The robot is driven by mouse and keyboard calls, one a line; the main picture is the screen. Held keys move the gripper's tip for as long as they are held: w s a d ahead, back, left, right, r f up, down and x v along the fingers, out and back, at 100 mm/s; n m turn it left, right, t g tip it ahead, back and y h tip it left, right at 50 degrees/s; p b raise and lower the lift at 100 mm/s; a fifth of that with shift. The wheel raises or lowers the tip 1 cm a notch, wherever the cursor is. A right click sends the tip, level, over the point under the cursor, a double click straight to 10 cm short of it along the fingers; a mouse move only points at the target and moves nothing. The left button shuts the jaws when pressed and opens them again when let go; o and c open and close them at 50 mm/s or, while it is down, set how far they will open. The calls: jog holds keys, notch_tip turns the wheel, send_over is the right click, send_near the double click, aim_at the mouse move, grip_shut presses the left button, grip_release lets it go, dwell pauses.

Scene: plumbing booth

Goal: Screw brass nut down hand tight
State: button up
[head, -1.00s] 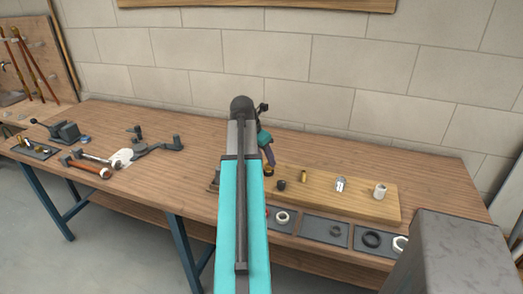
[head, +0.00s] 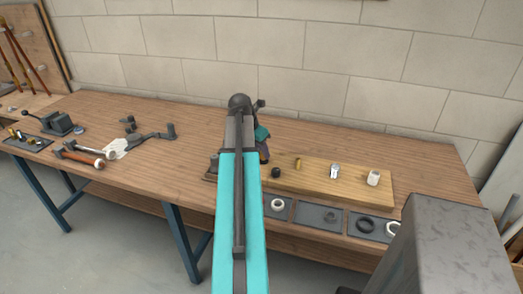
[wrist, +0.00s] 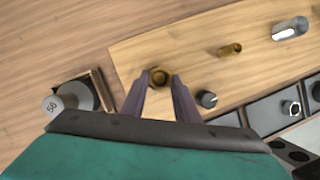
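The brass nut (wrist: 161,77) shows in the wrist view at the left end of the wooden board (wrist: 205,22), a ring with a dark centre. My gripper (wrist: 158,84) has one finger at each side of it. The fingertips lie very close to its edges; I cannot tell whether they press on it. What is under the nut is hidden. In the head view my arm covers the nut and most of my gripper.
A black fitting (head: 276,172), a brass stub (head: 298,163), a silver fitting (head: 334,171) and a white fitting (head: 373,177) stand along the board. Dark trays (head: 318,217) with rings lie in front. Tools lie at the bench's left.

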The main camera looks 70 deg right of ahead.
jog(key=c, duration=0.3)
jog(key=shift+c, duration=0.2)
jog(key=shift+w+d+m+g+y+p, duration=0.1)
jog(key=shift+m+g+y+p, duration=0.25)
jog(key=shift+m+p, duration=0.6)
jog(key=shift+w+d+m+g+y+p, duration=0.1)
jog(key=shift+m+g+y+p, duration=0.35)
jog(key=shift+m, duration=0.9)
jog(key=shift+w+d+f+m+g+y+p, duration=0.15)
jog(key=shift+m+y+p, duration=0.1)
jog(key=shift+m+p, duration=0.65)
jog(key=shift+s+r+m+g+y+p, duration=0.2)
jog(key=shift+m+p, duration=0.25)
jog(key=shift+m, duration=0.75)
jog(key=shift+w+d+f+m+y+p, duration=0.1)
jog(key=shift+m+y+p, duration=0.4)
jog(key=shift+m, duration=0.6)
jog(key=shift+w+d+f+m+y+p, duration=0.1)
jog(key=shift+m+y+p, duration=0.35)
jog(key=shift+m, duration=0.65)
jog(key=shift+s+d+f+m+y+p, duration=0.15)
jog(key=shift+m+y+p, duration=0.3)
jog(key=shift+m, duration=0.75)
jog(key=shift+w+d+m+y+p, duration=0.1)
jog(key=shift+m+y+p, duration=0.35)
jog(key=shift+m, duration=0.75)
jog(key=o, duration=2)
jog(key=shift+c, duration=0.2)
